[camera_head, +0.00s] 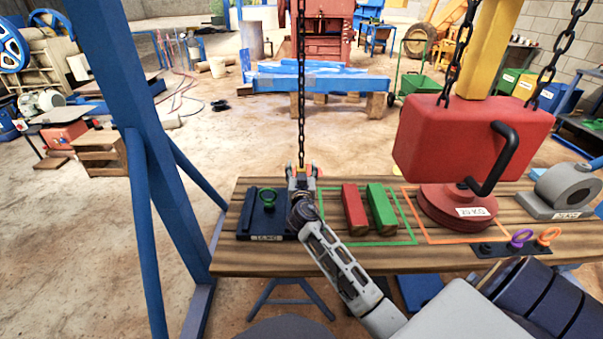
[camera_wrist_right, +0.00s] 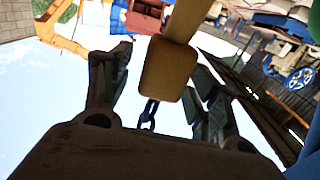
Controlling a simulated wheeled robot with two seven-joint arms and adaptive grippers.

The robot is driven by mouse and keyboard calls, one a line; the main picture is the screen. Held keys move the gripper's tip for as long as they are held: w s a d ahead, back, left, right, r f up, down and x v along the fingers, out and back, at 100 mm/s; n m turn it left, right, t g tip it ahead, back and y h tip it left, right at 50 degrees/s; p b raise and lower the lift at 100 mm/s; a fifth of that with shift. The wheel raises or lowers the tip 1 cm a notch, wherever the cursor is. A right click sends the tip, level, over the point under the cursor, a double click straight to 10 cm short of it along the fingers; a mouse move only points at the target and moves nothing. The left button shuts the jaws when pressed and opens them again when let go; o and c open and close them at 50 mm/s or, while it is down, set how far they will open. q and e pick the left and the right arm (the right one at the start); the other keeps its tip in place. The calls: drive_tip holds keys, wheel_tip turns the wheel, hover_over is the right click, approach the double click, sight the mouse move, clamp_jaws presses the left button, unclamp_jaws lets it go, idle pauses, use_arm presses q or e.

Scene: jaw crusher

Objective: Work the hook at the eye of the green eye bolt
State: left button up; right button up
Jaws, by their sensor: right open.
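A chain (camera_head: 301,80) hangs down to my right gripper (camera_head: 302,174), just right of the eye bolt. In the right wrist view, a yellow block (camera_wrist_right: 167,68) shows between the two spread fingers, with chain links (camera_wrist_right: 148,115) below it in the picture. My right gripper is open around this block. The hook's tip is hidden, so I cannot tell whether it meets the eye. My left gripper is not in view.
On the wooden table (camera_head: 330,262), a red bar (camera_head: 354,209) and a green bar (camera_head: 381,208) lie right of my arm. A large red block (camera_head: 470,140) hangs on chains above a red round weight (camera_head: 445,210). A blue post (camera_head: 120,110) stands left.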

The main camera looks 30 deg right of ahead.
drive_tip(key=shift+c, duration=0.2)
clamp_jaws()
idle(0.3)
drive_tip(key=shift+s+a, duration=0.15)
drive_tip(key=r+b+v, duration=0.1)
drive_tip(key=v, duration=0.9)
drive_tip(key=shift+r, duration=0.4)
idle(1.6)
idle(0.6)
